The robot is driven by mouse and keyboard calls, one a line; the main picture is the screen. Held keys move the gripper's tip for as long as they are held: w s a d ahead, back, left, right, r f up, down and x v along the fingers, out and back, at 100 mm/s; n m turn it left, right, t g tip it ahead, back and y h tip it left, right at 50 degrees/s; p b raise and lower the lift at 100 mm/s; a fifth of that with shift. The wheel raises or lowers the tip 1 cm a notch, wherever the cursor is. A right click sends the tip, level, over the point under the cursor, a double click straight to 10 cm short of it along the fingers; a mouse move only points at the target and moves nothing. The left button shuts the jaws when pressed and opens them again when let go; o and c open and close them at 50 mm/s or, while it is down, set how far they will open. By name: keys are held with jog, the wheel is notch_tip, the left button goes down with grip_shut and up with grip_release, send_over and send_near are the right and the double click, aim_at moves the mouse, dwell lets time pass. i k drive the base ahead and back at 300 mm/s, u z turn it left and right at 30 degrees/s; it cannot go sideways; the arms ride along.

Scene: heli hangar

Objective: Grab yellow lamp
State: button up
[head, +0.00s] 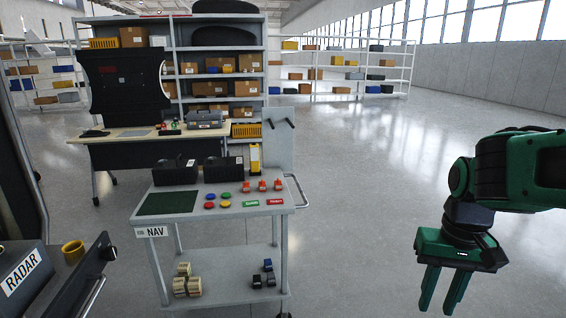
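A yellow upright object (255,158) with a pale front panel, which looks like the yellow lamp, stands at the back right of the top shelf of the grey cart (225,205). It is right of two black bins (222,173). My gripper (440,300) is at the lower right, pointing down over the floor, well right of the cart and apart from the lamp. Its two green fingers are spread with an empty gap between them.
The cart top also carries red items (262,186), coloured discs (210,205), small tags and a green mat (168,203). A raised back panel and side handle (298,190) edge the cart. Floor between cart and arm is clear.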

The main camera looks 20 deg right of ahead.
aim_at(255, 170)
jog(key=u, duration=0.35)
jog(key=i, duration=1.9)
jog(key=z, duration=0.05)
